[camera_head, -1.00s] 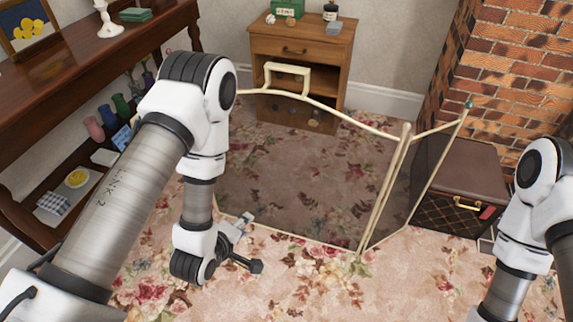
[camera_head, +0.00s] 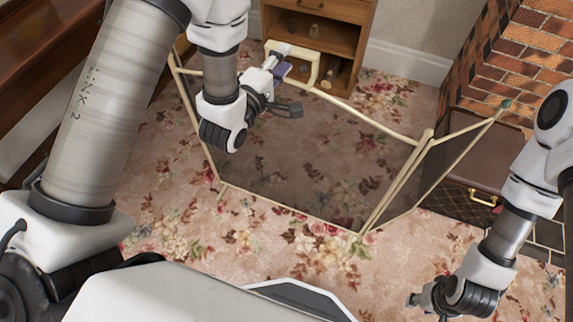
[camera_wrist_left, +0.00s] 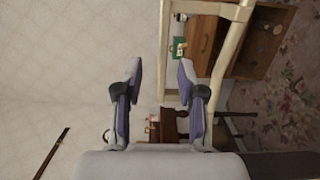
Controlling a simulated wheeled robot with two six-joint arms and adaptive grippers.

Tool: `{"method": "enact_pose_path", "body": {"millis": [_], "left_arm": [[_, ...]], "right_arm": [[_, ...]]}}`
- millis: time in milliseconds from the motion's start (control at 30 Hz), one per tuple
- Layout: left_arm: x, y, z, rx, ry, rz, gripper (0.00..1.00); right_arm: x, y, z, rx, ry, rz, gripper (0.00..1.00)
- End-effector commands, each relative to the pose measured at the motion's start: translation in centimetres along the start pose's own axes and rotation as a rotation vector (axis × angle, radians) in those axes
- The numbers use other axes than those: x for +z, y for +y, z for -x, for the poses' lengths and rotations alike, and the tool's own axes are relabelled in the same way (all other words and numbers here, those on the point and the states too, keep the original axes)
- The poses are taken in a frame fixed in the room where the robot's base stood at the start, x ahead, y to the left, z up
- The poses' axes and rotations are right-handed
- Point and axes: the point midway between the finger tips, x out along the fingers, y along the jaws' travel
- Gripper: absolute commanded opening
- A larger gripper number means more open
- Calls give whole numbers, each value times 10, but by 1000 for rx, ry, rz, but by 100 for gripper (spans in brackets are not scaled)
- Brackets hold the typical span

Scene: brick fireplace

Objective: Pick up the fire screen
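The fire screen (camera_head: 300,165) stands upright on the floral carpet, with cream-framed, see-through dark mesh panels. Its cream handle (camera_head: 318,68) rises from the middle of the top rail, partly hidden by my left gripper. My left gripper (camera_head: 287,80) is beside the handle, on its left side as pictured. The cream frame of the screen (camera_wrist_left: 231,42) lies right of the fingers there. My right gripper (camera_head: 422,298) is low at the bottom right, away from the screen; its fingers are too small to judge.
A wooden cabinet (camera_head: 345,30) stands behind the screen. A brown box (camera_head: 470,200) with a gold handle is behind the right panel, beside the brick fireplace (camera_head: 520,60). A dark wooden table (camera_head: 60,60) is at the left. Carpet in front is clear.

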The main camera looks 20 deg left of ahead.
Motion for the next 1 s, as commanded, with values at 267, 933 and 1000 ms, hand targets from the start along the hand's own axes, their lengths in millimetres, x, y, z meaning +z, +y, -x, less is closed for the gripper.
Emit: {"method": "enact_pose_path", "body": {"millis": [267,933,1000], "left_arm": [[-2,-2,-46,2,1,0,40],[-2,0,-51,5,1,0,0],[-2,0,-51,5,1,0,0]], "right_arm": [[0,0,1,0,1,0,37],[0,0,2,0,1,0,37],[0,0,2,0,1,0,37]]}}
